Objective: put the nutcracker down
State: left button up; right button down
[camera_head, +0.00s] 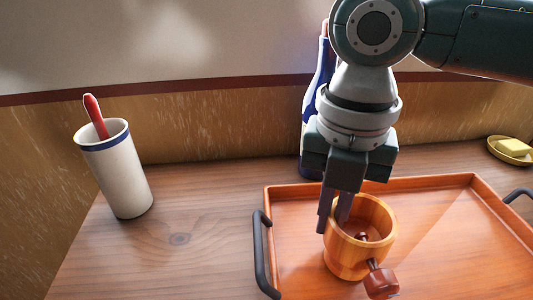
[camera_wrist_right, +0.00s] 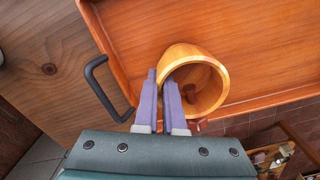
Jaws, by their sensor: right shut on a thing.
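The nutcracker (camera_head: 347,258) is a round, hollow wooden cup with a dark red-brown screw and knob on its side. My right gripper (camera_head: 333,218) comes down from above and is shut on the cup's wall, one finger inside and one outside. In the right wrist view the fingers (camera_wrist_right: 160,78) pinch the rim of the nutcracker (camera_wrist_right: 190,55), and the screw end shows inside the cup. The nutcracker is over the left part of the orange wooden tray (camera_head: 430,184). I cannot tell whether its base touches the tray. My left gripper is not in view.
The tray has a black handle (camera_head: 262,262) on its left. A white cup with a blue rim (camera_head: 118,175) holds a red-handled thing at the left. A blue bottle (camera_head: 311,120) stands behind my right arm. A yellow dish (camera_head: 511,152) is at the far right. The tray's right part is clear.

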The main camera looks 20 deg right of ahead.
jog(key=shift+f, duration=0.2)
jog(key=c, duration=1.5)
grip_release()
jog(key=shift+f, duration=0.1)
jog(key=o, duration=0.5)
notch_tip(320, 180, up, 12)
jog(key=shift+r+p, duration=0.2)
jog(key=shift+p, duration=0.3)
